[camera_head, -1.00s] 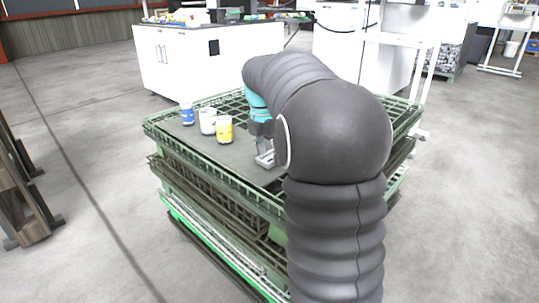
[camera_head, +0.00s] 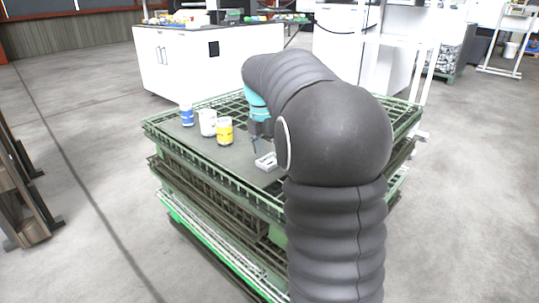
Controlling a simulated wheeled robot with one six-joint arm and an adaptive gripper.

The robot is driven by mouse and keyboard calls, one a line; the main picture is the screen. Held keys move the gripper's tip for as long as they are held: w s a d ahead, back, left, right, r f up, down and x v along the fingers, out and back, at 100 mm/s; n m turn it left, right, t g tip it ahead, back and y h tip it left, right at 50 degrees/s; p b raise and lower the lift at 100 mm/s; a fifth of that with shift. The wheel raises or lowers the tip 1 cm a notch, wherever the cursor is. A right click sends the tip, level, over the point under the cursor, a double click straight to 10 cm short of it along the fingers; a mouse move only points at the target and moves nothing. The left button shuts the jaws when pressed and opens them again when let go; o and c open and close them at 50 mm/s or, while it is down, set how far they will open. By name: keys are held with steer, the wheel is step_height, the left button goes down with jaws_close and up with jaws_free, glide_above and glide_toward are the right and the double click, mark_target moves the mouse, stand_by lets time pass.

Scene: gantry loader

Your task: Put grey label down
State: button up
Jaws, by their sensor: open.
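A small light grey, frame-like piece (camera_head: 266,161) lies on the dark mat of the green rack, near its front edge. Its right end is hidden behind my arm, and I cannot tell if it is the grey label. My gripper (camera_head: 256,145) is open just above and left of this piece, apparently apart from it; my arm hides part of it. Three cans stand upright on the mat to the left: one with a blue label (camera_head: 187,115), one with a whitish-grey label (camera_head: 208,122) and one with a yellow label (camera_head: 225,131).
The green wire rack (camera_head: 165,137) has a raised rim and lower tiers. Bare mat (camera_head: 205,145) lies in front of the cans.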

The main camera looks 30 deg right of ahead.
mark_target(265, 162)
step_height(265, 162, up, 10)
steer(key=a+p, duration=0.2)
steer(key=s+a+r+m+t, duration=0.1)
steer(key=s+a+m+t, duration=0.1)
steer(key=s+a+m, duration=0.5)
steer(key=s+a+f+m+t, duration=0.1)
steer(key=s+a+f+m, duration=0.2)
steer(key=s+f+m, duration=0.3)
steer(key=s+a+f+m+t+y, duration=0.1)
steer(key=s+a+f+m, duration=0.3)
steer(key=s+m, duration=0.5)
steer(key=shift+s+f+t+y, duration=0.4)
steer(key=shift+s+f, duration=1)
steer(key=shift+s, duration=1.45)
steer(key=shift+a, duration=0.1)
